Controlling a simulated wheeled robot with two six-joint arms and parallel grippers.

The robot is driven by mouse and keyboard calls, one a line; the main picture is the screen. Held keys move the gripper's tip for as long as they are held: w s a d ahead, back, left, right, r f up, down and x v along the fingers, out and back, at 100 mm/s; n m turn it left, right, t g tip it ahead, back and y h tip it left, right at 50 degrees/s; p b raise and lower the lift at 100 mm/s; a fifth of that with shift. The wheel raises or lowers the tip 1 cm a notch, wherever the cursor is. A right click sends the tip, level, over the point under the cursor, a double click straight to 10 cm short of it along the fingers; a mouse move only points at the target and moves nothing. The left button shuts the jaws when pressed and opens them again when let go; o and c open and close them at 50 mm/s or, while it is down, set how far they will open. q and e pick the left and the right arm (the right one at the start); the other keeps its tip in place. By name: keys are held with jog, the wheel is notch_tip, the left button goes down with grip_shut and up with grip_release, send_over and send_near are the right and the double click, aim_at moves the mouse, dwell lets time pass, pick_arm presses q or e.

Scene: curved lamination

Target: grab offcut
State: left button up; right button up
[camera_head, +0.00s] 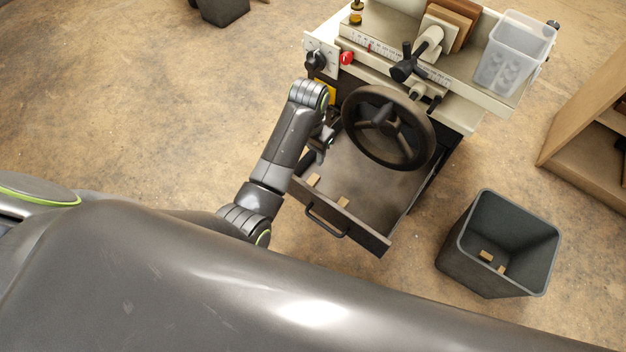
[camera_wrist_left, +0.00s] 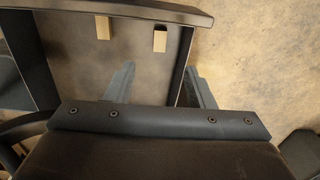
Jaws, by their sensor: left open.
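Two small light-wood offcuts lie in the open drawer, one by its left wall (camera_head: 313,180) and one near its front (camera_head: 343,202). In the left wrist view they show near the drawer's front edge, one nearer the middle (camera_wrist_left: 103,27) and one by the side wall (camera_wrist_left: 160,40). My left gripper (camera_head: 322,146) is open and empty above the drawer's left side, behind the offcuts. In the left wrist view its fingers (camera_wrist_left: 161,86) appear on either side of the drawer's side wall; their height above it is unclear. My right gripper is not in view.
The drawer (camera_head: 375,237) sticks out under a machine with a large handwheel (camera_head: 388,127), close right of my left gripper. A dark bin (camera_head: 500,238) with two offcuts stands on the floor at right. A clear plastic box (camera_head: 514,52) sits on the machine top. A wooden shelf (camera_head: 590,120) stands far right.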

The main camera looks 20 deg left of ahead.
pick_arm(q)
jog(key=b, duration=0.3)
send_over(311, 182)
jog(key=f, duration=1)
jog(key=shift+s+a, duration=0.15)
jog(key=shift+s, duration=0.1)
jog(key=shift+f+b, duration=0.4)
jog(key=shift+f, duration=0.4)
jog(key=shift+w+f+b, duration=0.2)
jog(key=shift+f+b, duration=0.9)
jog(key=shift+f, duration=1.25)
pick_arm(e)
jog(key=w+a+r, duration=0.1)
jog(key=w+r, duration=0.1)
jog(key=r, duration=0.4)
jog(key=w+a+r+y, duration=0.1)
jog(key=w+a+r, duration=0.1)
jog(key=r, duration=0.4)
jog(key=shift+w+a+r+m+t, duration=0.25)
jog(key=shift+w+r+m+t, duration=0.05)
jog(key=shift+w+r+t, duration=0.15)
pick_arm(q)
jog(key=c, duration=1.1)
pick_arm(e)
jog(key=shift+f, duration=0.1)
pick_arm(q)
jog(key=shift+o, duration=0.2)
jog(key=shift+r, duration=0.15)
